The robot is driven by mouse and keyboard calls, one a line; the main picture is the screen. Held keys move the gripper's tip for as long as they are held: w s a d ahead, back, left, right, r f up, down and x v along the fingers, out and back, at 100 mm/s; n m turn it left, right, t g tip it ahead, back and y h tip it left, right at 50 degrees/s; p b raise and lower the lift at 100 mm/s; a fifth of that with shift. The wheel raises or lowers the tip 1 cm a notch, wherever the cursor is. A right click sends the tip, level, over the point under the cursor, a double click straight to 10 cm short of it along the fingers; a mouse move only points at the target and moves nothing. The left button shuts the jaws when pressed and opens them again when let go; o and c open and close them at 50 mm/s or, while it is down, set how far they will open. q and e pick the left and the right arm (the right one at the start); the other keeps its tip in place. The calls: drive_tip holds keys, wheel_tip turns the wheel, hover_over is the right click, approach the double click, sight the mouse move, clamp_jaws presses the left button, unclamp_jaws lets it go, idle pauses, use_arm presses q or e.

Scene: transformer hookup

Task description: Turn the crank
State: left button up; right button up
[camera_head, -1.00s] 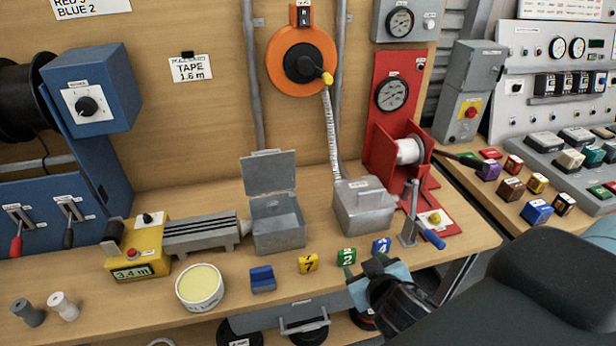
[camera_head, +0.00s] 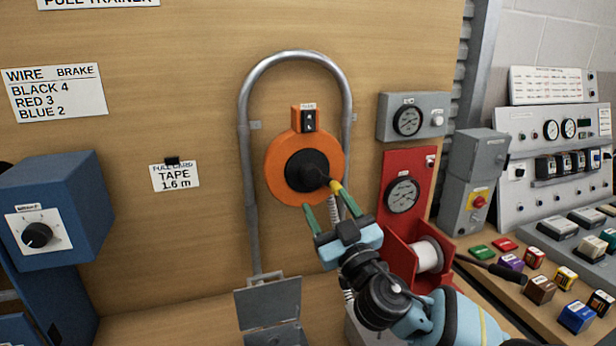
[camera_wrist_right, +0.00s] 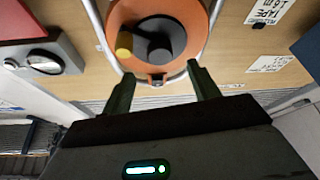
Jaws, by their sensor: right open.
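The crank is a black arm (camera_head: 310,171) on the black hub of an orange round reel (camera_head: 276,175) on the wooden back panel. Its yellow handle (camera_head: 337,187) points down and right. My right gripper (camera_head: 327,206), with green fingers and a light blue body, is raised just below the handle, open and empty. In the right wrist view, the open fingers (camera_wrist_right: 160,76) point at the reel (camera_wrist_right: 118,17). The yellow handle (camera_wrist_right: 124,44) is just beyond one fingertip, not clearly between them. My left gripper is out of view.
A grey conduit (camera_head: 246,170) arches around the reel. A red stand with a gauge (camera_head: 403,194) and white spool (camera_head: 428,254) is right of my arm. A blue box with a knob (camera_head: 38,235) is at left. An open grey box (camera_head: 268,303) is below.

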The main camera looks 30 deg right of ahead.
sight(313, 180)
drive_tip(key=x, duration=0.2)
drive_tip(key=p+x, duration=0.1)
drive_tip(key=x, duration=0.2)
drive_tip(key=shift+w+r, duration=0.25)
drive_tip(key=shift+r, duration=0.15)
drive_tip(key=shift+w+d+r+p, duration=0.15)
drive_tip(key=shift+w+p, duration=0.15)
drive_tip(key=shift+w, duration=0.55)
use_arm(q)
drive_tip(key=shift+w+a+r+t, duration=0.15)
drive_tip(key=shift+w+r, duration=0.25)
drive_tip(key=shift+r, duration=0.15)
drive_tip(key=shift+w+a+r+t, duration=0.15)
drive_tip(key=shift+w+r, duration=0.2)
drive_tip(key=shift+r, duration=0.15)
use_arm(e)
drive_tip(key=shift+c, duration=0.4)
drive_tip(key=c, duration=1.2)
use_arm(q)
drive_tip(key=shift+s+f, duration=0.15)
use_arm(e)
clamp_jaws()
